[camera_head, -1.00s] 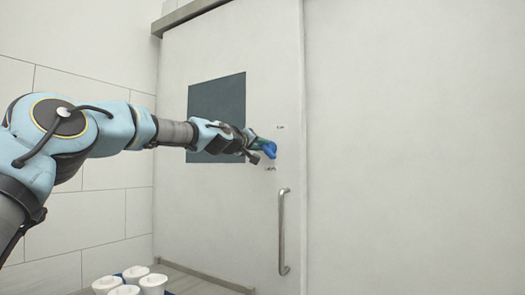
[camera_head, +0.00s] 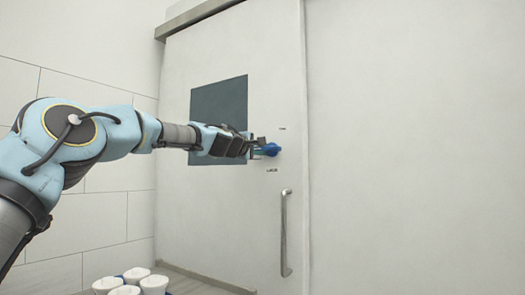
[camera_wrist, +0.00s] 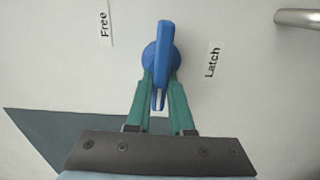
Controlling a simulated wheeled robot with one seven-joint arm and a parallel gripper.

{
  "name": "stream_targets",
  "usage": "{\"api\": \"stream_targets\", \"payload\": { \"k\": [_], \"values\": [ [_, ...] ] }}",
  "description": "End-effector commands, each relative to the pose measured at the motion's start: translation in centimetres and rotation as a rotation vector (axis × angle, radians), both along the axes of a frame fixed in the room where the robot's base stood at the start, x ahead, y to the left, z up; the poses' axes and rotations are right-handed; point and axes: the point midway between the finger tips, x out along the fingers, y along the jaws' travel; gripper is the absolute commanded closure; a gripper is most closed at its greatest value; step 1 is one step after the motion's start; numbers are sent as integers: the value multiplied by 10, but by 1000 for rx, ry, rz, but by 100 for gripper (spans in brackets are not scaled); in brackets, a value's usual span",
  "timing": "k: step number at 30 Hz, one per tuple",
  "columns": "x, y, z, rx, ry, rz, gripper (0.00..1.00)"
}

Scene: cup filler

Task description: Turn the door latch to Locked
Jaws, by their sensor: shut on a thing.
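The blue door latch (camera_wrist: 164,45) is a round knob with a bar handle, mounted on the white door. In the wrist view the bar points toward my gripper, between the "Free" label (camera_wrist: 104,24) on the left and the "Latch" label (camera_wrist: 212,62) on the right. No label reading "Locked" shows. My gripper (camera_wrist: 160,84) has its green fingers on either side of the bar and is shut on it. In the head view the latch (camera_head: 271,149) sits at the fingertips, its bar roughly level; the fingers partly hide it.
A vertical metal door handle (camera_head: 284,232) is below the latch, and its end shows in the wrist view (camera_wrist: 298,18). A dark window panel (camera_head: 218,105) is behind my wrist. White lidded cups (camera_head: 153,284) stand at the bottom. The wall right of the door is bare.

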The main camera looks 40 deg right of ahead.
Motion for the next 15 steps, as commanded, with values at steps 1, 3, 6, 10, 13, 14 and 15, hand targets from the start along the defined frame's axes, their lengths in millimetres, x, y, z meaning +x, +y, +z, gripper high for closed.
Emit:
{"api": "stream_targets", "payload": {
  "k": [1, 3, 6, 10, 13, 14, 15],
  "values": [
    [0, 0, -1, -2, 13, 1, 100],
    [1, 0, -1, -7, 29, 1, 100],
    [1, 0, -1, -10, 44, 1, 100],
    [1, 0, -1, -13, 52, 1, 100],
    [1, 0, -1, -13, 52, 1, 100],
    [1, 0, -2, -13, 52, 1, 100],
    [1, 0, -2, -13, 52, 1, 100]
  ]
}}
